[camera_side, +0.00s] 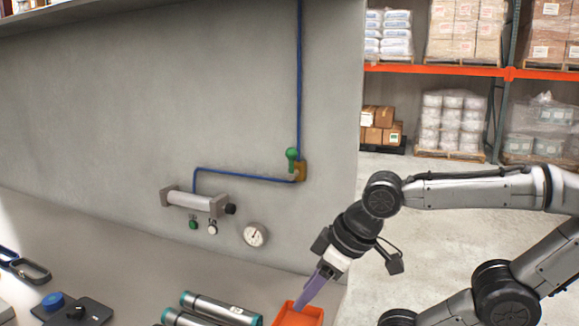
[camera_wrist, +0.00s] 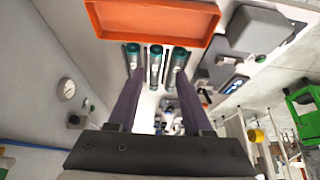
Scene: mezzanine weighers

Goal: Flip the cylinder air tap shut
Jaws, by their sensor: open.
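The air tap (camera_side: 299,170) is a brass body on the grey wall where the blue air pipe turns. Its green handle (camera_side: 292,155) points up, along the vertical pipe. The lower pipe runs left to a grey cylinder (camera_side: 196,202) on the wall. My gripper (camera_side: 306,297) is below and slightly right of the tap, pointing down over an orange tray. In the wrist view its two purple fingers (camera_wrist: 160,97) are apart with nothing held between them. The tap is not clearly visible in the wrist view.
The orange tray (camera_side: 286,316) is under my gripper; in the wrist view it lies ahead of the fingers. Teal-capped tubes (camera_side: 219,307) lie left of it. A round gauge (camera_side: 255,235) is on the wall below the tap. The wall around the handle is clear.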

